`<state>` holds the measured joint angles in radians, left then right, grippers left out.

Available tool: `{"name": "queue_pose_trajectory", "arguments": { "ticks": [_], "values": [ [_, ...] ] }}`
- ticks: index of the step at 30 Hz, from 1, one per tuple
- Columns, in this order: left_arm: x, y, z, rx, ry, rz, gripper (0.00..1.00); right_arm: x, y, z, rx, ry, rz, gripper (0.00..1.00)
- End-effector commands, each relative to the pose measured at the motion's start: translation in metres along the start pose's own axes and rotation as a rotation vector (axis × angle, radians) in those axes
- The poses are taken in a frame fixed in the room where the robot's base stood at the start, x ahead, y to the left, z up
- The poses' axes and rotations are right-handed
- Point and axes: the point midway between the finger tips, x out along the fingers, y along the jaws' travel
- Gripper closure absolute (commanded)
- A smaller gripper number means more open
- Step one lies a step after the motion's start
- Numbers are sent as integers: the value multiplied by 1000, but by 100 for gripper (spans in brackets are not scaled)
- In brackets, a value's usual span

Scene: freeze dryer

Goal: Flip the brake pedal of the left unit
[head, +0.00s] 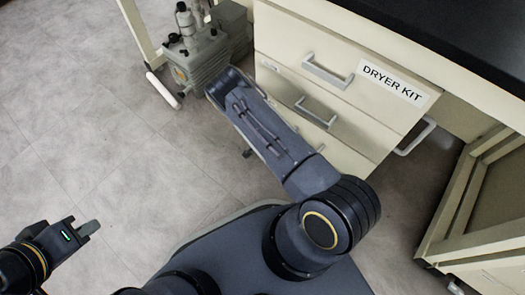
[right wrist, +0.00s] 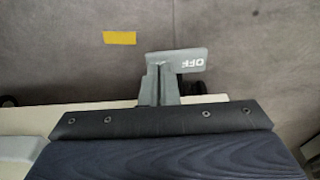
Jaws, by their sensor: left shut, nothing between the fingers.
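A grey pedal plate marked OFF (right wrist: 192,61) shows in the right wrist view. It lies just beyond a pair of grey upright pieces (right wrist: 158,88) that look like my right gripper's fingers, in front of a dark bar with screws. Whether they touch the plate, and any gap between them, is unclear. In the head view my right arm reaches toward the cream drawer unit (head: 285,38) labelled DRYER KIT; the arm hides its own gripper, and the pedal cannot be made out. My left gripper (head: 88,228) is shut and empty over the floor at lower left.
A grey pump (head: 200,62) stands on the floor left of the drawers. A dark worktop (head: 455,30) overhangs at upper right. A cream frame (head: 455,215) stands at right. A yellow floor patch (right wrist: 120,38) lies beyond the pedal. The left floor is clear.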

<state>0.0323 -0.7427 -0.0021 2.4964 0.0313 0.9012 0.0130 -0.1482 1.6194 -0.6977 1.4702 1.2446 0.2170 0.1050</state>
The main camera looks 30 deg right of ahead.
Motion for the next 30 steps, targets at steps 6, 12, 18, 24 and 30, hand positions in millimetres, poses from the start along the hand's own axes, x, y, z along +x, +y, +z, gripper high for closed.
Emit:
{"name": "queue_pose_trajectory", "arguments": {
  "ticks": [6, 12, 18, 24, 30],
  "values": [
    [0, 0, 0, 0, 0, 0, 100, -1, -1, 0, 0, 0, -2, 100],
    [-10, 4, -5, 0, 0, 0, 100, -18, -1, -3, -1, 0, -2, 100],
    [-18, 8, -9, 0, 0, 0, 100, -34, -1, -5, 0, 0, -1, 100],
    [-26, 12, -13, 0, 0, 0, 100, -49, -1, -7, -1, 0, -2, 100],
    [-34, 16, -17, 0, 0, 0, 100, -64, 0, -9, 1, -1, -1, 100]
  ]
}}
